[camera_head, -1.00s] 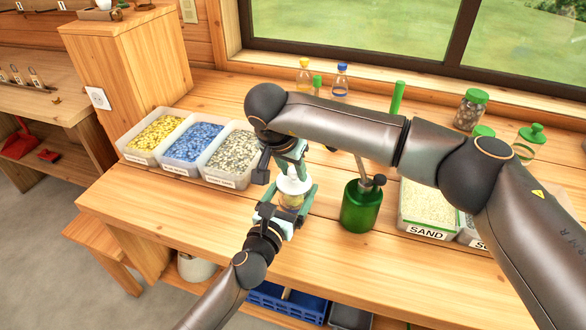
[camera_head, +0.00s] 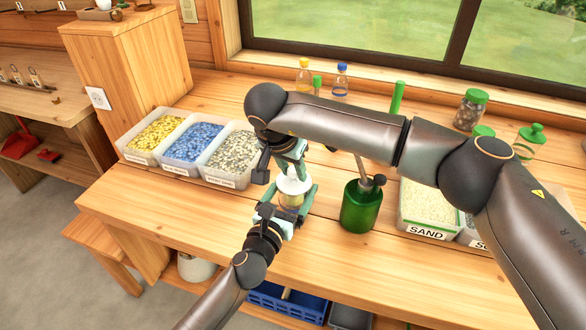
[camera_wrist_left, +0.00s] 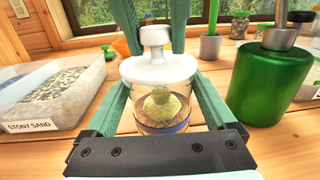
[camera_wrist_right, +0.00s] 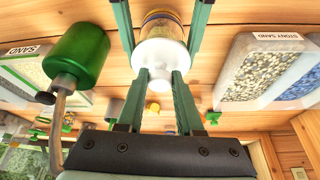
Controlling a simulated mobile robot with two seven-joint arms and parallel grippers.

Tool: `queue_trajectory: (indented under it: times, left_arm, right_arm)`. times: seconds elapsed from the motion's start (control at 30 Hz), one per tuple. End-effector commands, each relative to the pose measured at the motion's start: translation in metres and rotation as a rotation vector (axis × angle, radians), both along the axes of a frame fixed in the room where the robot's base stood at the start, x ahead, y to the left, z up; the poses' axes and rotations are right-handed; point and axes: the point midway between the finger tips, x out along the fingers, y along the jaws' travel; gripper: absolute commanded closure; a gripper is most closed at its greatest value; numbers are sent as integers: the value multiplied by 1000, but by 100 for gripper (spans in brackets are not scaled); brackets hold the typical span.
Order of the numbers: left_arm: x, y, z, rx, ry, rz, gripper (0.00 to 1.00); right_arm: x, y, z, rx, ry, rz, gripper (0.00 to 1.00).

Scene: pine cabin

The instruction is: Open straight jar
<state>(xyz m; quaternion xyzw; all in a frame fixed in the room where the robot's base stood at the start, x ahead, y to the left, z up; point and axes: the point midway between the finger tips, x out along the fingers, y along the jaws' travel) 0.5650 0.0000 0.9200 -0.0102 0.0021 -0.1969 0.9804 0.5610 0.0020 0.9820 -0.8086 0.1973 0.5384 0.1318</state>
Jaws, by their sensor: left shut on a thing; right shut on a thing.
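The straight jar (camera_wrist_left: 160,108) is clear glass with layered brown contents and a green plant-like lump inside. It stands upright near the middle of the bench. Its white lid (camera_wrist_left: 158,68) has a knob (camera_wrist_left: 155,36) and sits at the jar's top; I cannot tell whether a small gap lies beneath it. My left gripper (camera_head: 284,214) is shut on the jar body, one finger on each side. My right gripper (camera_head: 292,160) reaches from above and is shut on the lid's knob, also seen in the right wrist view (camera_wrist_right: 160,82).
A green metal bottle (camera_head: 361,206) with a spout stands just right of the jar. Trays of yellow, blue and stony gravel (camera_head: 222,176) stand left. A sand tray (camera_head: 424,226) is right, below my right arm. The bench front (camera_head: 345,256) is clear.

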Motion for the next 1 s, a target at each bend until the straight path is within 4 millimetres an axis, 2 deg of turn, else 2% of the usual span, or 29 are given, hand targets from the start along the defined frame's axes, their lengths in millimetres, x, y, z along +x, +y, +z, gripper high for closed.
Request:
queue_trajectory:
  times: [1.0]
  left_arm:
    - [0, 0, -1, -1, 1, 0, 100]
  right_arm:
    - [0, 0, 22, 0, 0, 0, 100]
